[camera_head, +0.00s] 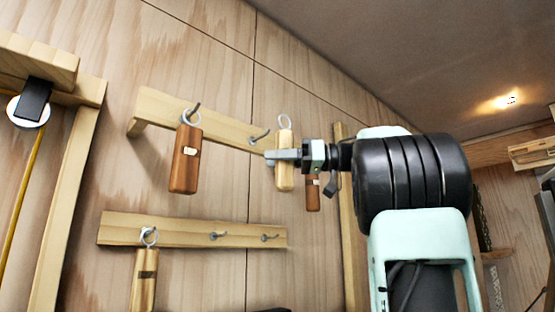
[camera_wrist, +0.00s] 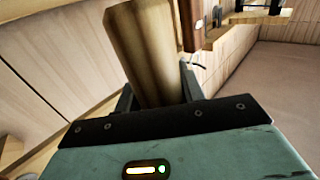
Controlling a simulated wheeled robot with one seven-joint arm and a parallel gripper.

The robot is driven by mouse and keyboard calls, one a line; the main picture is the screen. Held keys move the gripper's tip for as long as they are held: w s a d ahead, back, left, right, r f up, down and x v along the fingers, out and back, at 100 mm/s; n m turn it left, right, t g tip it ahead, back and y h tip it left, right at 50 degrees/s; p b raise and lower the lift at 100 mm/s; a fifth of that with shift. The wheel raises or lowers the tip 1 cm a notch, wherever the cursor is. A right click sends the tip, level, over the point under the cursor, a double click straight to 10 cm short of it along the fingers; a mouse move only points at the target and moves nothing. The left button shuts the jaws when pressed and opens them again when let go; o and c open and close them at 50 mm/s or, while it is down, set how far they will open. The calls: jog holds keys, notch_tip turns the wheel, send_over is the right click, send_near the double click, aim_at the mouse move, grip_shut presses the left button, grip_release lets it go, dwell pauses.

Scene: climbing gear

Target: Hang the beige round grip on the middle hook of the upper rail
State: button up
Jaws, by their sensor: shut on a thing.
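The beige round grip (camera_head: 285,179) is upright in my gripper (camera_head: 284,156), with its ring at the top. In the wrist view the grip (camera_wrist: 146,52) stands between the two fingers. The upper rail (camera_head: 158,104) is on the wooden wall. Its middle hook (camera_head: 260,137) is bare and sits just left of the grip's ring. The ring looks apart from the hook, but depth is hard to judge. A brown grip (camera_head: 186,160) hangs on the rail's left hook. Another brown grip (camera_head: 313,192) shows behind my gripper; its hook is hidden.
The lower rail (camera_head: 185,230) has a striped light grip (camera_head: 145,280) on its left hook and two bare hooks. A wooden frame (camera_head: 75,180) with a round white item (camera_head: 28,112) stands at left. The wall between the rails is mostly clear.

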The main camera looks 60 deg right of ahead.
jog(key=w+d+f, duration=0.1)
jog(key=w+d, duration=0.1)
jog(key=w, duration=0.6)
jog(key=shift+w+f+p, duration=0.2)
jog(key=shift+w+p, duration=0.2)
jog(key=shift+p, duration=0.05)
dwell(0.5)
jog(key=shift+f, duration=0.1)
dwell(0.6)
jog(key=o, duration=1.1)
jog(key=shift+d, duration=0.1)
jog(key=b+v, duration=0.3)
jog(key=v, duration=1.4)
jog(key=shift+s+d, duration=0.1)
jog(key=shift+d, duration=0.05)
